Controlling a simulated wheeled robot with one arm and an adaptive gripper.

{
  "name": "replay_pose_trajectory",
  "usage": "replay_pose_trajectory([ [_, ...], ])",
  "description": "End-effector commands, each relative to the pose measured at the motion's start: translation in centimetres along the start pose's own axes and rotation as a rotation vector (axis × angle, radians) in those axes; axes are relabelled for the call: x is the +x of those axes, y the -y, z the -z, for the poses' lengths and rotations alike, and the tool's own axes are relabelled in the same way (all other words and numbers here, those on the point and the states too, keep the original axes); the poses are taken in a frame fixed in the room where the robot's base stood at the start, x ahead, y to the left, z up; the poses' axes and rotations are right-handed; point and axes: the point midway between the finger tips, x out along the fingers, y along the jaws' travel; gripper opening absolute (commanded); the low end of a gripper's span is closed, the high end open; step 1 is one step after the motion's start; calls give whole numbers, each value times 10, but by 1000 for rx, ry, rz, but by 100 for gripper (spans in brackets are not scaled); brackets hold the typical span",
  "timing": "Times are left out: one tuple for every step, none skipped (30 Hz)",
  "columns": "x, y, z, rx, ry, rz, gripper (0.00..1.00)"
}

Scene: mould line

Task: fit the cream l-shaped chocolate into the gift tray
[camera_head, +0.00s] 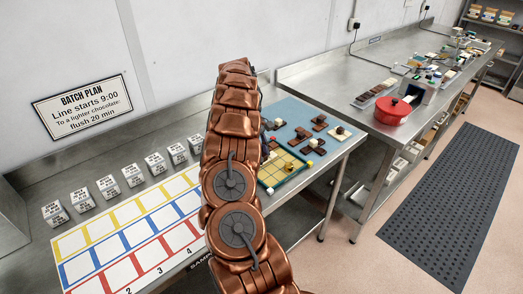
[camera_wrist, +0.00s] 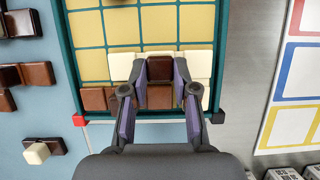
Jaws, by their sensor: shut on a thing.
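The gift tray, yellow-gridded with a teal rim, fills the upper middle of the wrist view (camera_wrist: 90,66); part shows beside my arm in the head view (camera_head: 279,168). My gripper (camera_wrist: 160,70) is over its lower rows, its purple-padded fingers closed on a dark brown knob. The knob seems to belong to the cream l-shaped chocolate (camera_wrist: 200,64), whose cream cells show left and right of the fingers and one lower at right. It lines up with the grid; whether it rests on the floor or hovers I cannot tell. Brown chocolate (camera_wrist: 95,98) lies in the tray's lowest row.
Other brown chocolates (camera_wrist: 38,75) lie on the blue mat left of the tray, one with a cream knob (camera_wrist: 36,152). A red cube (camera_wrist: 79,119) sits at the tray's corner. Colour-framed cards (camera_head: 130,240) and labelled blocks (camera_head: 108,187) are to the left.

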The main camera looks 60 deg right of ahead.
Motion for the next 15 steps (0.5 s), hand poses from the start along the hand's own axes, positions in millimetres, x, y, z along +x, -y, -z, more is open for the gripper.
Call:
replay_pose_trajectory([
  [0, 0, 0, 0, 0, 0, 0],
  [0, 0, 0, 0, 0, 0, 0],
  [1, 0, 0, 0, 0, 0, 0],
  [2, 0, 0, 0, 1, 0, 0],
  [3, 0, 1, 0, 1, 0, 0],
  [4, 0, 1, 0, 1, 1, 0],
  [3, 0, 1, 0, 1, 1, 30],
  [3, 0, 1, 0, 1, 1, 34],
  [3, 0, 1, 0, 1, 1, 38],
  [3, 0, 1, 0, 1, 1, 41],
  [3, 0, 1, 0, 1, 1, 44],
  [3, 0, 1, 0, 1, 1, 48],
  [3, 0, 1, 0, 1, 1, 51],
  [3, 0, 1, 0, 1, 1, 54],
  [3, 0, 1, 0, 1, 1, 54],
])
